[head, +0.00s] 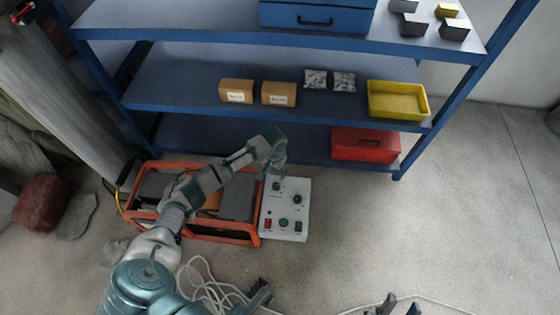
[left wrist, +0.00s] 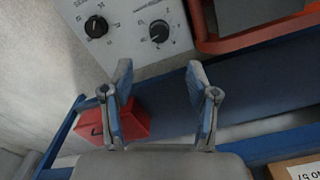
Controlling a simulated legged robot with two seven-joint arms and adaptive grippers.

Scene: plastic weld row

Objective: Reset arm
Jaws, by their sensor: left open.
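My left arm reaches from the lower left, across the orange-framed machine. My left gripper (head: 280,170) hangs near the back edge of the white control panel (head: 281,211). In the left wrist view its two fingers (left wrist: 159,75) are spread with nothing between them. The panel's edge and two black knobs (left wrist: 128,28) show beyond the fingertips; I see no contact. What look like the dark fingertips of my right gripper (head: 398,306) show at the bottom edge of the head view; the rest is cut off.
The orange-framed machine (head: 215,236) stands left of the panel. Behind is a blue shelf (head: 310,88) with cardboard boxes (head: 236,91), a yellow bin (head: 398,113) and a red toolbox (head: 365,145). Pale cables (head: 205,285) lie on the floor. The floor at right is clear.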

